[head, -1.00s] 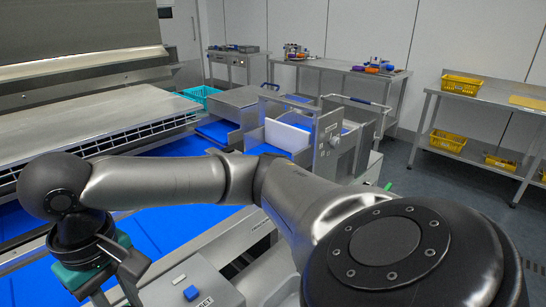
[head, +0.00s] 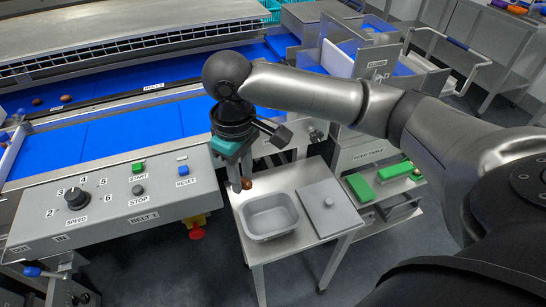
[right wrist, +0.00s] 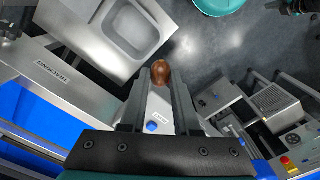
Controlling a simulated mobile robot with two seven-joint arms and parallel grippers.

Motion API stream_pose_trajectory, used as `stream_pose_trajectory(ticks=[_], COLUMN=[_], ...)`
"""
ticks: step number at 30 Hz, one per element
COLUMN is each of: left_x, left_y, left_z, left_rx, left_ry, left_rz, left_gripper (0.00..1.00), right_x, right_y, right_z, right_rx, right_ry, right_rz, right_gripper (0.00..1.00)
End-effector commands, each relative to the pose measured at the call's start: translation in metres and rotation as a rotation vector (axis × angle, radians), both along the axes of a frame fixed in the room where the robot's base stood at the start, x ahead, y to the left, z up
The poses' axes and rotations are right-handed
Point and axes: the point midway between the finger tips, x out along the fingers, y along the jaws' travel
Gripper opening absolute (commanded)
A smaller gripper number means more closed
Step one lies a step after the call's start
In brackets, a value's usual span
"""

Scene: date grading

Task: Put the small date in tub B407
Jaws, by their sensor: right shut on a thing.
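My right gripper (head: 241,176) is shut on a brown date (head: 247,184). In the right wrist view the date (right wrist: 159,73) sits between the fingertips (right wrist: 160,88), with the tub (right wrist: 112,40) at the upper left, apart from the date. My left gripper is not in view.
A grey lid-like plate (head: 323,210) lies right of the tub on the stand (head: 290,255). A control panel (head: 110,205) stands left, beside the blue belt (head: 140,122). Two brown dates (head: 66,99) lie on the back belt. Green blocks (head: 360,187) are at right.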

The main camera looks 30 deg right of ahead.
Motion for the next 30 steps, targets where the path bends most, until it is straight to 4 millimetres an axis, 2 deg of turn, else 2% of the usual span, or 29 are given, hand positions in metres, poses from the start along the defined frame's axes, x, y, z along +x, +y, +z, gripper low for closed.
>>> stream_pose_trajectory(ticks=[1, 10, 18, 24, 30], left_x=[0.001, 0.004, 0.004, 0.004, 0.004], left_y=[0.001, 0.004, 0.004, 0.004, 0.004], left_z=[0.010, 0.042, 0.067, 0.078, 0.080], left_rx=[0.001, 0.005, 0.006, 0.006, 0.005], left_ry=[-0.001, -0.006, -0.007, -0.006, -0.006], left_rz=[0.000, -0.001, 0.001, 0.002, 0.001], left_gripper=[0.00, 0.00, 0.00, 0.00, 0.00], right_x=[0.002, 0.017, 0.022, 0.021, 0.020], right_y=[-0.003, -0.027, -0.054, -0.069, -0.075], right_z=[0.001, -0.020, -0.040, -0.051, -0.057], right_rx=[0.000, -0.002, -0.002, -0.002, -0.002], right_ry=[0.005, 0.005, 0.004, 0.003, 0.000], right_rz=[0.049, 0.378, 0.670, 0.825, 0.887], right_gripper=[0.11, 0.11, 0.11, 0.11, 0.11])
